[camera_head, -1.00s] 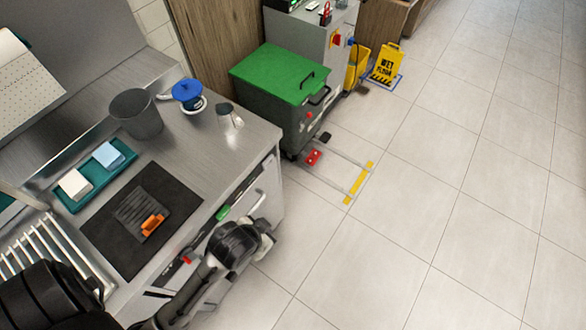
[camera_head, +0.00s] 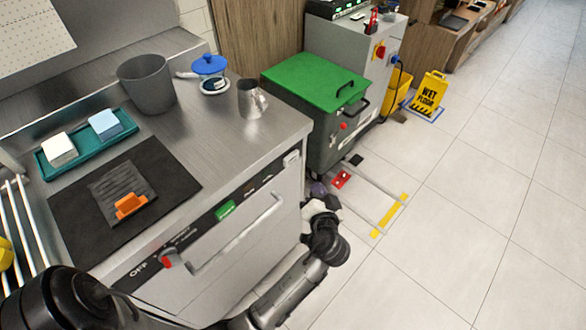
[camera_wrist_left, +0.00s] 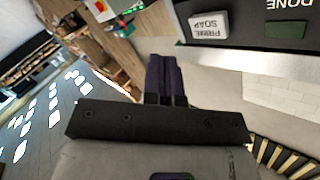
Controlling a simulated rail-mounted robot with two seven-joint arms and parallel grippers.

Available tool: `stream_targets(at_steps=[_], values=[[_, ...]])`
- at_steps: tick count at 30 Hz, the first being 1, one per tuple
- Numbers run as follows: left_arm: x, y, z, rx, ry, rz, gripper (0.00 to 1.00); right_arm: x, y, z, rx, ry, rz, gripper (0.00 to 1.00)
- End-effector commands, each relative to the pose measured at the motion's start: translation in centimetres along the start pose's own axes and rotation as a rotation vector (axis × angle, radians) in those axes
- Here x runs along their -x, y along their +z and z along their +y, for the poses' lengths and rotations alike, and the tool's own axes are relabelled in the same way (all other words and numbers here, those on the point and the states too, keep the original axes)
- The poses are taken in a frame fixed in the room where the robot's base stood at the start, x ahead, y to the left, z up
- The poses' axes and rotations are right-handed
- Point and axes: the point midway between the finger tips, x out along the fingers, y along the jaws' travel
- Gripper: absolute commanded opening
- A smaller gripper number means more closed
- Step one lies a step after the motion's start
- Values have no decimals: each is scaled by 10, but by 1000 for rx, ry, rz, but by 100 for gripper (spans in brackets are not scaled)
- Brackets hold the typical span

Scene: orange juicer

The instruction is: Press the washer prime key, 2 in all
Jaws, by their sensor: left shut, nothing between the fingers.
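The washer's prime key is a pale key lettered PRIME SOAP (camera_wrist_left: 209,25), upside down in the left wrist view. In the head view it is the small light key (camera_head: 291,159) at the right end of the washer's front panel. A dark green DONE lamp (camera_wrist_left: 287,30) is beside it. My left gripper (camera_head: 317,188) is just off the panel's right end, below and right of the key. In the wrist view its dark purple fingers (camera_wrist_left: 165,62) are together and empty, left of the key and apart from it. My right gripper is out of view.
The washer (camera_head: 225,250) has a red knob, a green light and a long handle. Its steel top holds a grey bucket (camera_head: 146,84), a metal jug (camera_head: 252,98) and a teal tray (camera_head: 50,168). A green-lidded bin (camera_head: 315,80) stands behind the gripper. Floor at right is open.

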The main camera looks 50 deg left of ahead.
Motion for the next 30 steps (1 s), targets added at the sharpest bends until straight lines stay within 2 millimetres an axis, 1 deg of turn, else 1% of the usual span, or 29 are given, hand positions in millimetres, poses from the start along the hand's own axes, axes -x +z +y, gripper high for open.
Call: stream_targets(at_steps=[1, 6, 12, 25, 30], values=[[-1, -2, 4, -10, -29, 40, 0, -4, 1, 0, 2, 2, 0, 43], [-1, -18, 7, -27, -94, 171, 0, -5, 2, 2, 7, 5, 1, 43], [2, -29, 10, -18, -113, 265, 0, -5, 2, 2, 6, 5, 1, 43], [2, -31, 10, -13, -114, 286, 0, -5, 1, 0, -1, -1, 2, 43], [-2, -30, 6, -15, -115, 285, 0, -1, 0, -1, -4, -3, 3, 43]])
